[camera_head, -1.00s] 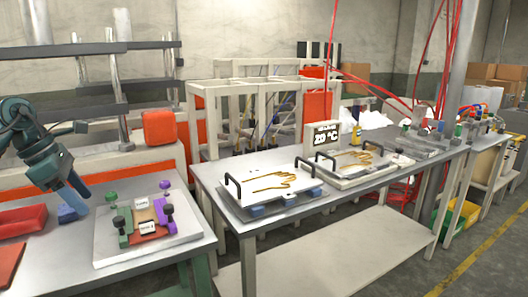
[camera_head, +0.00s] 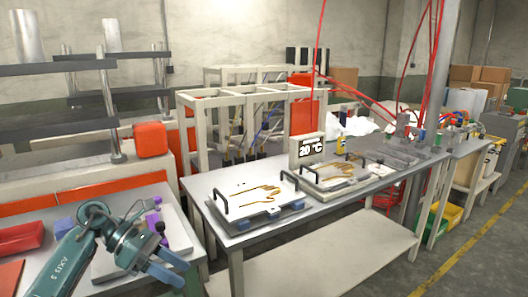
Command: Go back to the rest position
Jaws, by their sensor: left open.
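My left gripper (camera_head: 163,266) shows at the lower left of the head view, in front of the left table. Its two blue fingers are apart and nothing shows between them. The teal left arm (camera_head: 72,262) comes in from the bottom left. My right gripper is out of view.
The left table (camera_head: 32,260) carries a red tray (camera_head: 22,238). A longer table (camera_head: 225,240) holds two plates with glove outlines (camera_head: 256,196) and black handles, and a 20 °C display (camera_head: 311,148). Open floor lies at the lower right (camera_head: 490,250).

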